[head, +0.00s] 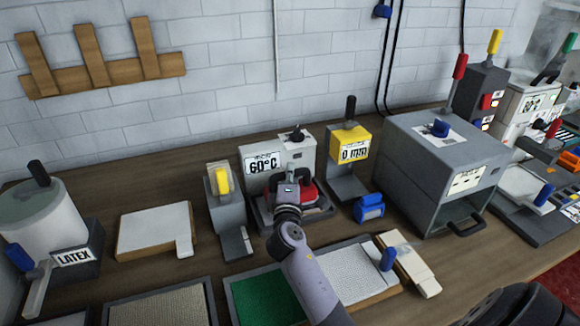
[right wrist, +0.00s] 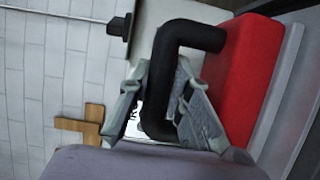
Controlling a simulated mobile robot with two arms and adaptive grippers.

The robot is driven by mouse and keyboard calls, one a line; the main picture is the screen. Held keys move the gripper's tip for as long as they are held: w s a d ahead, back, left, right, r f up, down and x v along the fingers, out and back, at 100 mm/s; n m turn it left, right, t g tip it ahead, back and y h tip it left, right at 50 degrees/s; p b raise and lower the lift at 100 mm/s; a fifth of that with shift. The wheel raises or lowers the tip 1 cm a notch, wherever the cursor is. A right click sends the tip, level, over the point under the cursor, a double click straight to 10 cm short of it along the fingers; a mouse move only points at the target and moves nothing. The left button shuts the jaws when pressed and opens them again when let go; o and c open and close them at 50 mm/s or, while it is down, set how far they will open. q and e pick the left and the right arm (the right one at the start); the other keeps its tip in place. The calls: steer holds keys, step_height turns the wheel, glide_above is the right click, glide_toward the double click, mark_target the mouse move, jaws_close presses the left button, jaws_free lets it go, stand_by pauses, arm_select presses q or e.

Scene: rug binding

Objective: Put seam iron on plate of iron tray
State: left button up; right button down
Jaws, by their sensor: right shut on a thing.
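The seam iron has a red body (head: 306,193) and a black handle. In the right wrist view its red body (right wrist: 238,78) fills the right side, with the handle bent toward the fingers. My right gripper (head: 288,186) is shut on the handle; its fingers (right wrist: 160,78) sit on both sides of it. The iron tray (head: 322,212) is the grey base below the 60°C box, and the iron is at its plate. My arm hides part of tray and iron. I cannot tell whether the iron touches the plate. My left gripper is not in view.
The 60°C box (head: 303,152) stands right behind the iron. A grey stand with a yellow part (head: 222,181) is close on the left, and a yellow-headed gauge (head: 350,145) and blue object (head: 369,208) on the right. A large grey press (head: 430,170) stands farther right.

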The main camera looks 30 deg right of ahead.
steer(key=shift+r, duration=0.1)
steer(key=c, duration=1.5)
jaws_free()
steer(key=shift+f, duration=0.25)
steer(key=shift+o, duration=0.2)
steer(key=shift+s+a+r, duration=0.1)
steer(key=b+v, duration=0.2)
steer(key=v, duration=1)
